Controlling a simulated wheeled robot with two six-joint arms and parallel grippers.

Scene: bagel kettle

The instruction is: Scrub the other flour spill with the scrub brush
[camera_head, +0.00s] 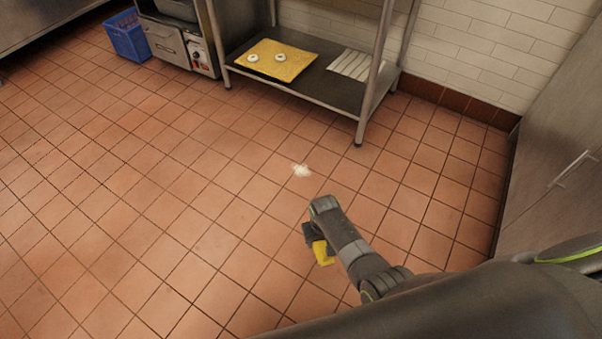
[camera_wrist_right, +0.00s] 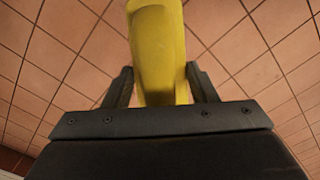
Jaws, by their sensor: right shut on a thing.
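A white flour spill (camera_head: 301,170) lies on the tiled floor in the middle of the head view. My right gripper (camera_head: 312,240) is just below it in the picture, pointing down. It is shut on the yellow scrub brush (camera_head: 322,253). In the right wrist view the yellow brush (camera_wrist_right: 160,50) sits between the two fingers of the gripper (camera_wrist_right: 160,88). The brush appears apart from the flour; its bristles are hidden. My left gripper is not in view.
A metal shelf rack (camera_head: 330,85) stands at the back, with a yellow tray (camera_head: 285,68) of bagels on its lower shelf. A blue crate (camera_head: 127,36) is at the far left. A steel cabinet (camera_head: 560,165) is at right. The floor around the spill is clear.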

